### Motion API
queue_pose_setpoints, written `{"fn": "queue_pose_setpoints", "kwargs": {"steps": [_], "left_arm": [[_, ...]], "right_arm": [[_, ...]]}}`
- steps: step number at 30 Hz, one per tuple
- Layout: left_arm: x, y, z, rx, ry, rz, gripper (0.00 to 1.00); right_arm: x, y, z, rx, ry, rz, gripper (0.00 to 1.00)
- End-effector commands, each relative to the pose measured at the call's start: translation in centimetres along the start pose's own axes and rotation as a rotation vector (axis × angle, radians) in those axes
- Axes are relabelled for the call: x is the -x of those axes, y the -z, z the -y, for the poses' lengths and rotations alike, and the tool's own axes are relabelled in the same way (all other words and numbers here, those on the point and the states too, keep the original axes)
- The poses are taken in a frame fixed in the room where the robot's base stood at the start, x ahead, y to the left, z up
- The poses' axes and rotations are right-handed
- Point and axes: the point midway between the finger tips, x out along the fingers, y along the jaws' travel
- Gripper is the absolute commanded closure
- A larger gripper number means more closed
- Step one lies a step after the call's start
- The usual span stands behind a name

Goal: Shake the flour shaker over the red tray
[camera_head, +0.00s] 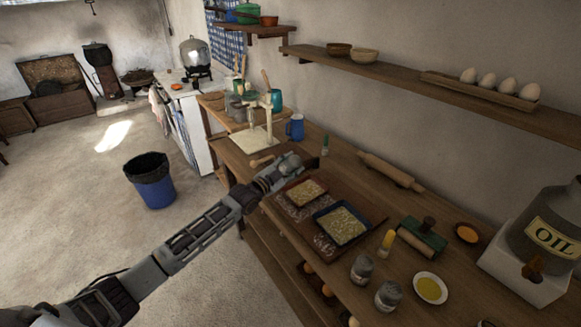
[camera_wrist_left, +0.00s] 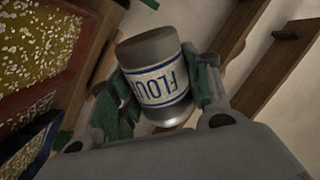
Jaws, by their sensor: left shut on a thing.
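My left gripper (camera_head: 288,167) is shut on the flour shaker. In the left wrist view the flour shaker (camera_wrist_left: 157,86) is a grey jar with a cream and blue label, gripped between green-padded fingers (camera_wrist_left: 160,95). Its lettering appears upside down in that view. The red tray (camera_head: 290,198), full of pale crumbly dough, lies just right of and below the gripper in the head view. Its red rim also shows at the left of the wrist view (camera_wrist_left: 38,100). In the head view the gripper mostly hides the shaker. My right gripper is not in view.
A blue tray (camera_head: 318,222) of similar dough sits beside the red one on a floury brown board (camera_head: 372,217). Two grey jars (camera_head: 362,268), a yellow-topped bottle (camera_head: 387,242), and a rolling pin (camera_head: 390,171) stand or lie nearby. A cream stand (camera_head: 254,140) is behind the gripper.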

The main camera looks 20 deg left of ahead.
Motion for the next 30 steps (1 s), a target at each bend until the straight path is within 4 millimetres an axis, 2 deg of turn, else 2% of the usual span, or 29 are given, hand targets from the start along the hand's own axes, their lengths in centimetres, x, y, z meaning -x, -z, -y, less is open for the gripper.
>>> {"fn": "queue_pose_setpoints", "kwargs": {"steps": [18,30], "left_arm": [[0.0,0.3,0.5,0.444,0.000,-0.001,0.79],[0.0,0.5,0.8,0.686,0.000,-0.001,0.79]], "right_arm": [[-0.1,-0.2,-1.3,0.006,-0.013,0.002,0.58],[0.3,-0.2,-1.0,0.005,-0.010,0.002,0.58]]}}
